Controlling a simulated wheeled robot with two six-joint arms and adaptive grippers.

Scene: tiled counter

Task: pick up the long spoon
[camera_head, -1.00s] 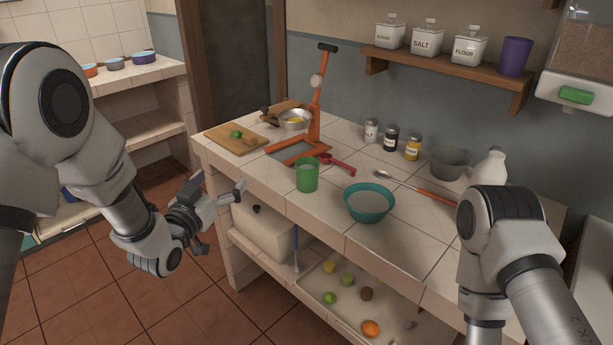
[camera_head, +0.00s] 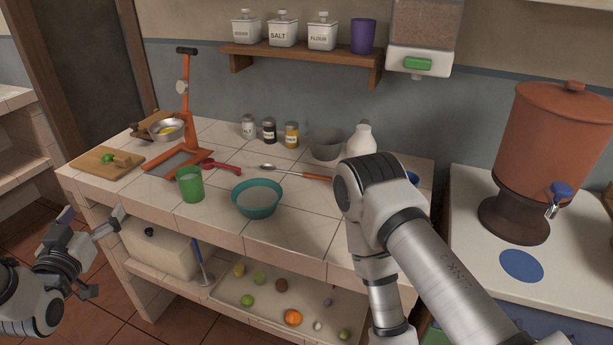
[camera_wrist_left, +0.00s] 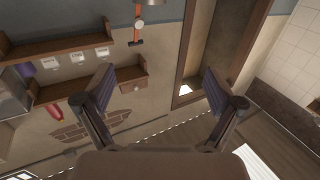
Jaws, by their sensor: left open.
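The long spoon (camera_head: 290,172) lies on the tiled counter behind the teal bowl, its metal bowl to the left and its orange handle to the right. The handle's right end comes close to my right arm in the picture. My left gripper (camera_head: 105,250) is open and empty, low in front of the counter's left part, well away from the spoon. In the left wrist view its two fingers (camera_wrist_left: 158,88) are spread wide with nothing between them. The spoon cannot be made out there. My right arm covers the counter's right part, and its gripper is not seen.
A teal bowl (camera_head: 257,199), green cup (camera_head: 190,186) and red scoop (camera_head: 218,166) stand near the spoon. Small jars (camera_head: 269,131), a grey bowl (camera_head: 326,146) and a white bottle (camera_head: 361,140) are behind. An orange press (camera_head: 186,120) and cutting board (camera_head: 105,164) are left.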

